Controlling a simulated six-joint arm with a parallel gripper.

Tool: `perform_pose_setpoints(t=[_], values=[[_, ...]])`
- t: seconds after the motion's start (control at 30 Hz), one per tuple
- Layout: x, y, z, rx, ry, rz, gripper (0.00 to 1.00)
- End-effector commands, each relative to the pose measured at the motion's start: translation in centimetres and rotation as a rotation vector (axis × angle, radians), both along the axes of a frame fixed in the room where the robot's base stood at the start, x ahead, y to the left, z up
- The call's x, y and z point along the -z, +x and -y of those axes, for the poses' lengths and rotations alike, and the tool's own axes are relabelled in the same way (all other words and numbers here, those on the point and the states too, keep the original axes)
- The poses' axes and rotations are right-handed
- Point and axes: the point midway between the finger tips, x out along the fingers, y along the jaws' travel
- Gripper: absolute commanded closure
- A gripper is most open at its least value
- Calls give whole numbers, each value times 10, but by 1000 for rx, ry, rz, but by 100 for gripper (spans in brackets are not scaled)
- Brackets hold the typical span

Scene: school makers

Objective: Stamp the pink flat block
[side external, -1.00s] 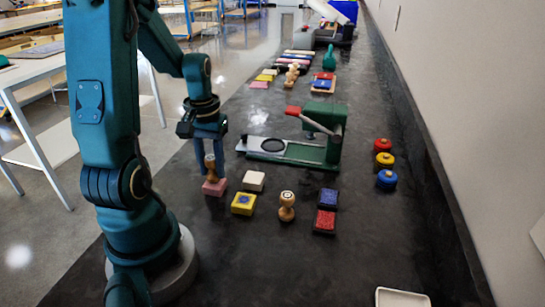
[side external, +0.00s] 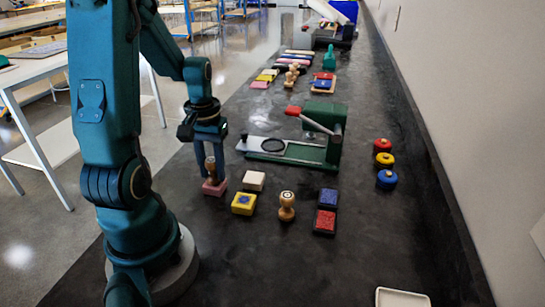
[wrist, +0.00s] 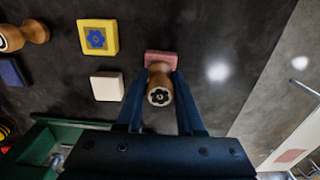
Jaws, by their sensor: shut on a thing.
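The pink flat block (side external: 215,188) lies on the dark bench near my arm's base, and its edge shows in the wrist view (wrist: 161,56). A wooden stamp (side external: 211,170) stands upright on it, touching its top. In the wrist view the stamp's handle top (wrist: 160,96) bears a dark flower mark. My gripper (side external: 211,168) points down with its fingers on either side of the stamp's handle, shut on it. The stamp's underside is hidden against the block.
A yellow block with a blue flower print (side external: 243,203) and a white block (side external: 254,181) lie close to the right. Another wooden stamp (side external: 287,206), blue (side external: 328,197) and red (side external: 325,220) pads and a green press (side external: 310,150) stand farther right.

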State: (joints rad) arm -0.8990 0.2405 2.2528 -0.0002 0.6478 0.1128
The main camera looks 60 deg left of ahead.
Motion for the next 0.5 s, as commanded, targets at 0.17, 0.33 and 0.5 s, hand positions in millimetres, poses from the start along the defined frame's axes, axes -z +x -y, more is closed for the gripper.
perform_pose_setpoints(t=[0.17, 0.33, 0.5], values=[[-10, 1, -1, 0, 4, 3, 100], [-19, 1, -1, 0, 4, 2, 100], [-29, 1, -1, 0, 2, 2, 100]])
